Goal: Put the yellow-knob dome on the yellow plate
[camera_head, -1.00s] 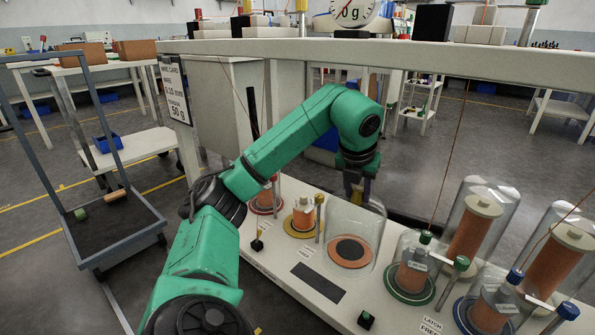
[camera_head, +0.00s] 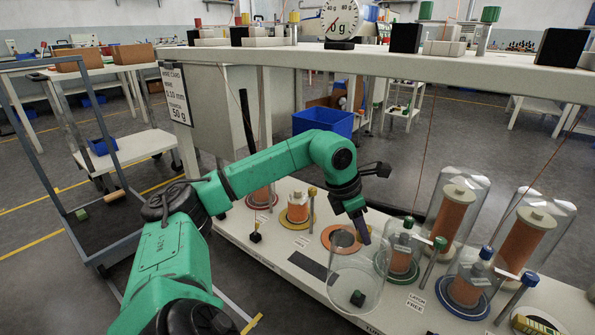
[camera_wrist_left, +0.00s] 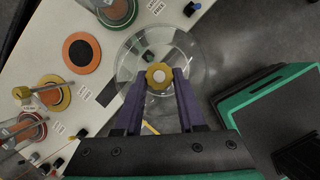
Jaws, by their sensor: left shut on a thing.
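My left gripper (camera_head: 362,234) is shut on the yellow knob (camera_wrist_left: 159,76) of a clear dome. The dome (camera_head: 345,290) hangs below the gripper, in front of the orange plate (camera_head: 328,241), over the front part of the bench. In the left wrist view the dome (camera_wrist_left: 191,58) shows from above, with its rim partly past the bench edge. The yellow plate (camera_head: 287,222) is left of the orange plate and carries a copper spool (camera_head: 297,212) with no dome over it; it also shows in the left wrist view (camera_wrist_left: 62,104). My right gripper is not in view.
A yellow-topped post (camera_head: 312,205) stands beside the yellow plate. A red plate (camera_head: 258,203) lies farther left. Domed spools on a green plate (camera_head: 385,278) and a blue plate (camera_head: 460,309) stand to the right. A small black block (camera_head: 255,238) sits near the front edge.

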